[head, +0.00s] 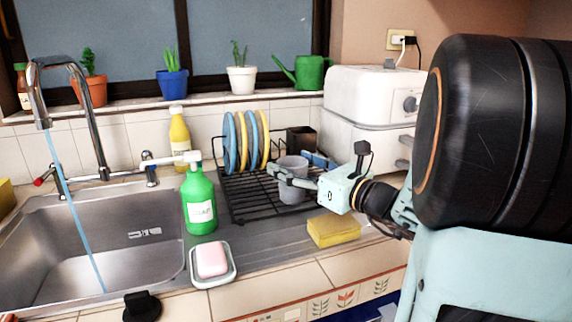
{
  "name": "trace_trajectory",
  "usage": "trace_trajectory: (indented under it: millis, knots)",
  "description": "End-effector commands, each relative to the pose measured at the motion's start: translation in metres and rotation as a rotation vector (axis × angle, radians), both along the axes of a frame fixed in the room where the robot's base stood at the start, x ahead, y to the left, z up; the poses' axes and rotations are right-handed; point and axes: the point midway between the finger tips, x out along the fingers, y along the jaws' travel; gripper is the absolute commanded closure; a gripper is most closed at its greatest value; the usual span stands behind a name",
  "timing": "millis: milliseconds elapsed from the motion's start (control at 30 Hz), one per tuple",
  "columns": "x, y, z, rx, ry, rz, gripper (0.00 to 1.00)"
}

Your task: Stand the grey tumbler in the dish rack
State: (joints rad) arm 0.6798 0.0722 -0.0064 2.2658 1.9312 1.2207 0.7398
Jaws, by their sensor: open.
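The grey tumbler (292,190) stands upright at the front right part of the black wire dish rack (245,204). My gripper (294,174) reaches in from the right, its fingers open on either side of the tumbler near its upper part. One finger crosses in front of the tumbler; the other shows behind it at the right. I cannot tell whether either finger touches it. The tumbler's base is close to the rack's wires, but exact contact is hard to see.
Coloured plates (246,140) stand in the rack's back, beside a dark holder (301,139). A green soap bottle (198,203) stands left of the rack. A yellow sponge (334,231) lies in front, below my gripper. A white appliance (372,95) stands behind right. The sink (95,255) is left.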

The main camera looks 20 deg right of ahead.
Motion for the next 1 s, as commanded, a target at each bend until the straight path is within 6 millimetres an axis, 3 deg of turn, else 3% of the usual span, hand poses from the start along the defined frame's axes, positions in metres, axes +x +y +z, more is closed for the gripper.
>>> trace_trajectory:
  millis: [267, 700, 1000]
  knots:
    - [-0.003, -0.002, 0.006, 0.0, 0.001, -0.002, 0.34]
    - [-0.087, -0.036, 0.006, 0.002, 0.001, -0.004, 0.34]
    - [-0.111, -0.045, 0.005, 0.0, -0.001, 0.0, 0.34]
